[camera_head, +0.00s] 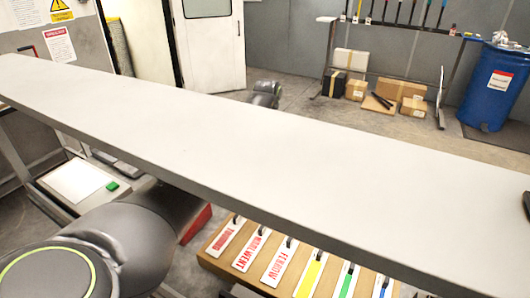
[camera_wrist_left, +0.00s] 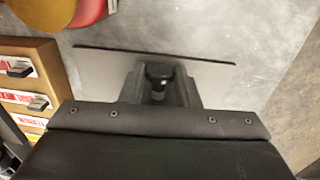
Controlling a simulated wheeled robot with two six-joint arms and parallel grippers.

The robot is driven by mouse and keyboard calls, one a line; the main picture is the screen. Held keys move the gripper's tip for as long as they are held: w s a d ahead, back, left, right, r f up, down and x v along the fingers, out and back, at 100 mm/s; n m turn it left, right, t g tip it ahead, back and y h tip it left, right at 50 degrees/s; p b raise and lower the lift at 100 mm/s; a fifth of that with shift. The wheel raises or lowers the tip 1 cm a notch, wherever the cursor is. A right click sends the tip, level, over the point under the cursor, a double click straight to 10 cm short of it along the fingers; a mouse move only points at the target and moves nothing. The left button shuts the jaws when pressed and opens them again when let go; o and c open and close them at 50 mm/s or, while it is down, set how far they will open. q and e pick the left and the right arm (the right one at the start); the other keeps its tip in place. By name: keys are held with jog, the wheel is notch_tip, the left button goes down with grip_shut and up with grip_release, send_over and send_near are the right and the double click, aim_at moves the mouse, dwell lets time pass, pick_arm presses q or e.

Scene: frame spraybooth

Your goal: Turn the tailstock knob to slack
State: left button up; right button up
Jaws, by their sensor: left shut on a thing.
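In the left wrist view, my left gripper (camera_wrist_left: 159,92) has its two dark fingers closed on the sides of a small black knob (camera_wrist_left: 159,71). The knob has a rounded head and a lighter spot below it. It stands in front of a thin grey plate (camera_wrist_left: 212,75). I take it for the tailstock knob; its turned position cannot be told. In the head view, my left arm comes in at the lower left, and its gripper and the knob are hidden. My right gripper is in neither view.
A long pale grey beam (camera_head: 270,150) crosses the head view and hides much below it. A wooden rack (camera_head: 213,262) with labelled cards and handles stands under it. A blue drum (camera_head: 495,88) and cardboard boxes (camera_head: 400,92) stand at the back. Some floor between is clear.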

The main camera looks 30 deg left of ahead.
pick_arm(q)
jog(key=o, duration=0.9)
jog(key=shift+o, duration=0.2)
jog(key=shift+r, duration=0.1)
jog(key=r+b, duration=0.1)
jog(key=r, duration=0.5)
jog(key=shift+w+b, duration=0.2)
jog(key=shift+b, duration=0.15)
jog(key=shift+r, duration=0.65)
